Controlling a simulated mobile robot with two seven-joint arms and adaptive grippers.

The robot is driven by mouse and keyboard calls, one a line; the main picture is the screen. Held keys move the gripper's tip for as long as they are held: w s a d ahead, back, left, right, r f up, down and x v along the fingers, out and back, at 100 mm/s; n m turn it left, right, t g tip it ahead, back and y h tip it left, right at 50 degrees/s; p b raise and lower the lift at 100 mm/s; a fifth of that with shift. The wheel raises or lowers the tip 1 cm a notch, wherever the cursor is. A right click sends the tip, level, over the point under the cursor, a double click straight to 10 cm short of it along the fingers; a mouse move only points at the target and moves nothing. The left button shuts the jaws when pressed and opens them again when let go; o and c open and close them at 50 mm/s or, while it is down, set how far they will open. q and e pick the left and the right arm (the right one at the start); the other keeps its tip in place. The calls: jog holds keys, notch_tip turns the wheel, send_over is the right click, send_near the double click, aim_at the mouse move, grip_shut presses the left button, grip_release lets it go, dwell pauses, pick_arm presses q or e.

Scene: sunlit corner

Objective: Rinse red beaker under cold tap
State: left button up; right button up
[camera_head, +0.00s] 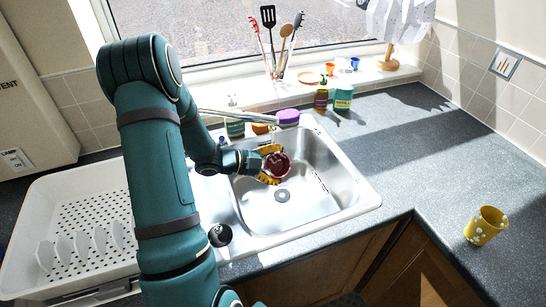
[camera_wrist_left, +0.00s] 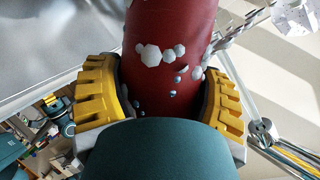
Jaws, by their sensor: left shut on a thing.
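The red beaker (camera_head: 283,162) is held over the sink basin (camera_head: 318,188) in the head view. My left gripper (camera_head: 271,163) has its yellow fingers shut on its sides. In the left wrist view the red beaker (camera_wrist_left: 168,45), with pale spots, stands between the yellow fingers of my left gripper (camera_wrist_left: 170,92). The metal tap (camera_head: 250,116) reaches across above the beaker. Pale faceted blobs show beside the beaker at the wrist view's upper right; I cannot tell whether they are water. The inside of the beaker is mostly unclear. My right gripper is out of view.
A white dish rack (camera_head: 88,205) stands left of the sink. A purple item (camera_head: 288,117) and a green tub (camera_head: 343,98) are behind the basin. A yellow cup (camera_head: 485,226) stands on the right counter, which is otherwise largely clear. Utensils stand on the sill.

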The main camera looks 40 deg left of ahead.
pick_arm(q)
jog(key=shift+s+d+b, duration=0.25)
jog(key=shift+s+d, duration=0.6)
jog(key=shift+d, duration=0.25)
jog(key=shift+s+d+b, duration=0.2)
jog(key=shift+s+d, duration=0.6)
jog(key=shift+d, duration=0.25)
jog(key=s+d+r+p, duration=0.2)
jog(key=d+r+p, duration=0.1)
jog(key=r, duration=0.2)
jog(key=shift+s, duration=0.25)
